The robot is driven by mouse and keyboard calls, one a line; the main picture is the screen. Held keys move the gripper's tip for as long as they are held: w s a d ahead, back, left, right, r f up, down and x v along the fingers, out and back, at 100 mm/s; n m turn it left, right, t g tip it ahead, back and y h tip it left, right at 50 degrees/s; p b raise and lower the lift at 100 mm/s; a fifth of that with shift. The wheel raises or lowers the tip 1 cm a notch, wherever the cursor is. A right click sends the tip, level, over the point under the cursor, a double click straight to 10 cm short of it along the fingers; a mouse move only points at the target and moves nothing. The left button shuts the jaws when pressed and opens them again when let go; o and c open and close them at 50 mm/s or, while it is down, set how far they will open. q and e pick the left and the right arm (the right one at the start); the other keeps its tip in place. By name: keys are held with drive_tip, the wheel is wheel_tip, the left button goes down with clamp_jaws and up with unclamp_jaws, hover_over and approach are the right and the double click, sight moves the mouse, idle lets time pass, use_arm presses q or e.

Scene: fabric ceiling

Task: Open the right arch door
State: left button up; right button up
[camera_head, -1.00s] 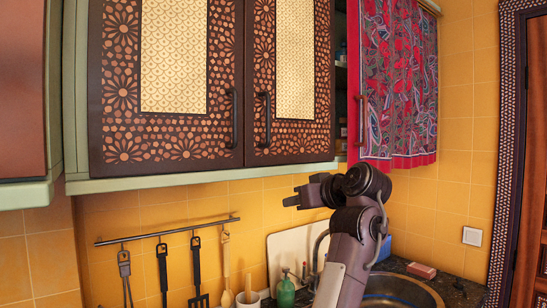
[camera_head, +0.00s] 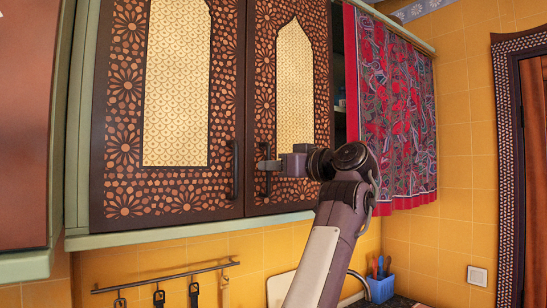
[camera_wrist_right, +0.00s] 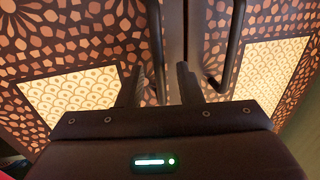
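The right arch door (camera_head: 292,90) is dark brown with a cut-out pattern and a pale arched panel; it looks shut. Its black bar handle (camera_head: 266,180) stands upright near its left edge. My right gripper (camera_head: 270,163) reaches in from the right at this handle. In the right wrist view, which shows the doors upside down, my right gripper (camera_wrist_right: 160,82) has its two fingers apart. A black handle (camera_wrist_right: 157,45) shows between them, apparently the right door's. Contact cannot be told. My left gripper is not in view.
The left arch door (camera_head: 180,90) with its own handle (camera_head: 235,170) is close beside. A red patterned curtain (camera_head: 395,110) hangs over an open shelf to the right. Below are a utensil rail (camera_head: 165,278) and a blue container (camera_head: 381,289).

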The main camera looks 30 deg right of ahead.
drive_tip(key=shift+w+a, duration=0.1)
drive_tip(key=shift+w, duration=0.25)
clamp_jaws()
